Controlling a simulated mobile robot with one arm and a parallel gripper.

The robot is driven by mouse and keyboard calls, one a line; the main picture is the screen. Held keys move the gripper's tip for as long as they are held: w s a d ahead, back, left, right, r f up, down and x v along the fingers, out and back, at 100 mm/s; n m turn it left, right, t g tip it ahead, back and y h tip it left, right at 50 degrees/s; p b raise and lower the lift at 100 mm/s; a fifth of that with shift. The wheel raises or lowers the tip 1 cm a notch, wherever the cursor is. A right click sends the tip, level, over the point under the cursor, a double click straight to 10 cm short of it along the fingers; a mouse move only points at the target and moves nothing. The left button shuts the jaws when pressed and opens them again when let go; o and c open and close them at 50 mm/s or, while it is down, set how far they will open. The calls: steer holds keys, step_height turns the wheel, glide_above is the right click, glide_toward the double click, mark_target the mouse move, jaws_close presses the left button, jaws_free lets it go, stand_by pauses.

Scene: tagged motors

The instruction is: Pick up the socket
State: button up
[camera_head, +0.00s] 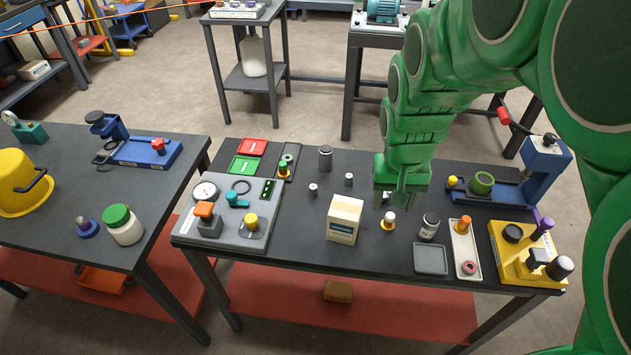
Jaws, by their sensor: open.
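Small grey metal cylinders that could be sockets stand on the dark table: one (313,190) left of the cardboard box, another (349,179) behind the box. A larger dark grey cylinder (325,158) stands farther back. I cannot tell for sure which is the socket. My gripper (398,202) is open and points down over the middle right of the table, right of these cylinders. A small part with a white top and yellow base (388,220) stands just in front of it. The gap between my fingers is hard to see, and nothing is visibly held.
A cardboard box (344,220) stands in front of the cylinders. A grey control panel (226,215) is at left. A dark jar (429,226), a grey tray (431,259), a yellow fixture (528,254) and a blue press (545,165) are at right. The back middle of the table is mostly clear.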

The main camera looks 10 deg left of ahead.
steer(key=shift+n+t, duration=0.4)
steer(key=shift+t, duration=0.4)
steer(key=w+a+f, duration=0.2)
steer(key=w+a, duration=0.1)
steer(key=w+a+f, duration=0.2)
steer(key=w+a, duration=0.1)
steer(key=w, duration=0.1)
steer(key=w+a+f, duration=0.2)
steer(key=w+a, duration=0.1)
steer(key=shift+w+f, duration=0.3)
steer(key=shift+f, duration=0.05)
steer(key=t+y, duration=0.1)
glide_toward(313, 186)
step_height(313, 186, down, 2)
steer(key=shift+w+f+n, duration=0.1)
steer(key=shift+f+n, duration=0.05)
steer(key=shift+f, duration=0.6)
steer(key=shift+w+f+n, duration=0.15)
steer(key=shift+f, duration=0.55)
steer(key=shift+w+x, duration=0.25)
steer(key=shift+x, duration=2.4)
steer(key=shift+r, duration=0.1)
steer(key=shift+c, duration=0.5)
jaws_close()
steer(key=shift+r, duration=0.1)
